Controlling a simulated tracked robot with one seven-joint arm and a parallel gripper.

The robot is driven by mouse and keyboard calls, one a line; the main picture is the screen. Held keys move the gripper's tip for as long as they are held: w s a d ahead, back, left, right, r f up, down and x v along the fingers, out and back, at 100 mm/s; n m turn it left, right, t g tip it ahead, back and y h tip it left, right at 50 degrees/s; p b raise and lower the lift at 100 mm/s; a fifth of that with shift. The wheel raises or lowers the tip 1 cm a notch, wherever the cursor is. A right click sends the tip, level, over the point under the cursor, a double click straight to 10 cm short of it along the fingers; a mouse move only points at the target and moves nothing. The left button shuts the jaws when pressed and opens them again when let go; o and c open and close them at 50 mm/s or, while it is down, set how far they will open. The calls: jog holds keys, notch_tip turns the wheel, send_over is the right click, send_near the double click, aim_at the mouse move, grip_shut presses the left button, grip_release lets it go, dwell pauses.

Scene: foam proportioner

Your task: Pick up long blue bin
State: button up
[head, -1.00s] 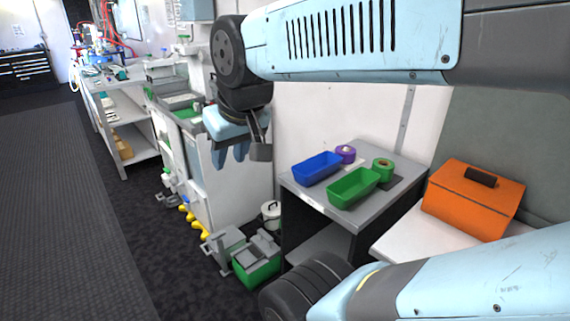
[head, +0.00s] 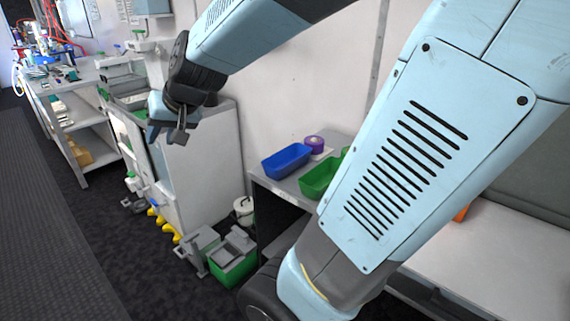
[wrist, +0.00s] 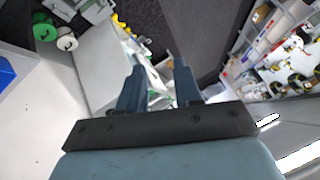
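The long blue bin (head: 286,160) sits on the grey-topped table (head: 283,187), left of a green bin (head: 319,178). My gripper (head: 165,133) is up and to the left of the blue bin in the head view, well apart from it, in front of a white cabinet. In the wrist view my gripper (wrist: 159,75) shows two fingers spread apart with nothing between them. A blue shape (wrist: 5,72) shows at the left edge of the wrist view; I cannot tell if it is the bin.
A purple roll (head: 314,143) stands behind the blue bin. My arm covers part of the green bin and the table's right side. A white cabinet (head: 205,165) stands left of the table. A green-and-grey box (head: 232,262) is on the floor in front.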

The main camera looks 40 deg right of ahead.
jog(key=w+d+f+m+h, duration=0.65)
jog(key=w+d+f, duration=0.55)
jog(key=w, duration=0.2)
jog(key=s+d+f+m+g+h, duration=0.2)
jog(key=d+f+h, duration=0.1)
jog(key=d, duration=0.5)
jog(key=s+d+f+m+g+h, duration=0.2)
jog(key=d+f+g+h, duration=0.1)
jog(key=d, duration=0.6)
jog(key=s+d+f+m+g+h, duration=0.2)
jog(key=d+f+h, duration=0.2)
jog(key=d, duration=0.5)
jog(key=shift+s+d+f+m+g, duration=0.1)
jog(key=shift+d+f+m+g, duration=0.1)
jog(key=shift+f, duration=0.15)
jog(key=shift+s+d+f+m+g, duration=0.1)
jog(key=shift+f+g, duration=0.1)
jog(key=shift+f, duration=0.15)
jog(key=shift+c, duration=0.5)
grip_shut()
